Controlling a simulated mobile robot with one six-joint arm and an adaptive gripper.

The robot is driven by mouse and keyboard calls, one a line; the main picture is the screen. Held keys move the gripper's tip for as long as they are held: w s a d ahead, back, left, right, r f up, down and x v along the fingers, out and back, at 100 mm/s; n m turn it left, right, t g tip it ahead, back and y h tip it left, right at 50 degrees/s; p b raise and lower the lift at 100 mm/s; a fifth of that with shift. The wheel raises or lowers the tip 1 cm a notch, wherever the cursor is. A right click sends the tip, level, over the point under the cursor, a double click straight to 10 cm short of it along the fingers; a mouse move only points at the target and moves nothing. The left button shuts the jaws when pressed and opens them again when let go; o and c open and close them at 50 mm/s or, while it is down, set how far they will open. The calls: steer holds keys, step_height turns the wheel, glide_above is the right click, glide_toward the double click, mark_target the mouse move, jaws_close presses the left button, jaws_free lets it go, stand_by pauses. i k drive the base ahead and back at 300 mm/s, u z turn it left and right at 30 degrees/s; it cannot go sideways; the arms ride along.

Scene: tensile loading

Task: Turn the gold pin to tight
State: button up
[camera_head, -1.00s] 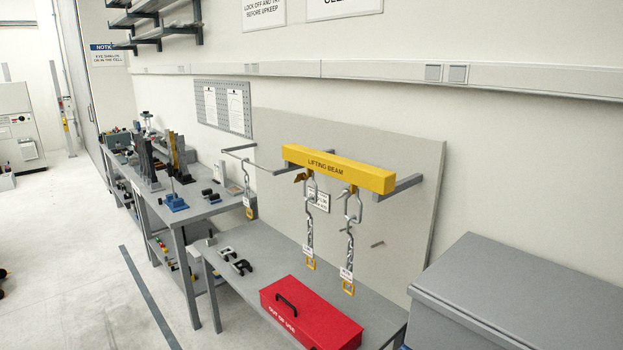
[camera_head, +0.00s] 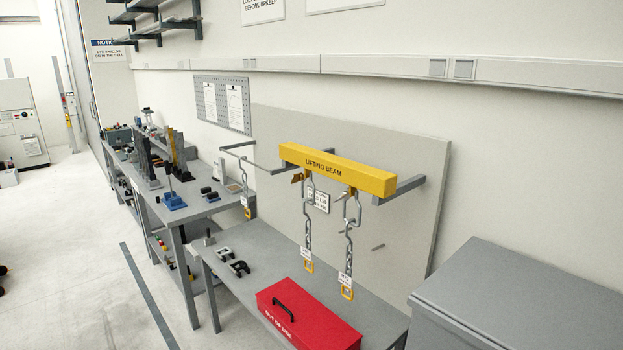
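A yellow lifting beam (camera_head: 338,169) is held out from the wall panel on grey arms. Two shackles with chains hang under it. At the left shackle (camera_head: 308,188) a small gold-coloured part (camera_head: 298,177) sticks out to the left, just below the beam; it looks like the gold pin, but is too small to tell how far it is turned. The right shackle (camera_head: 352,208) has a duller pin end (camera_head: 346,192) at its top. Each chain carries a white tag and ends in a yellow link. My gripper is not in view.
A red box (camera_head: 309,316) marked out of use sits on the grey bench (camera_head: 262,258) below the chains. Black clamps (camera_head: 239,268) lie to its left. A large grey cabinet (camera_head: 520,300) stands at the right. Another workbench (camera_head: 192,207) with tools is farther left. Open floor lies at the left.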

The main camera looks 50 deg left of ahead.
mark_target(300, 177)
steer(key=z, duration=0.3)
steer(key=k, duration=1.15)
steer(key=u, duration=1.15)
steer(key=i, duration=0.8)
steer(key=u, duration=0.05)
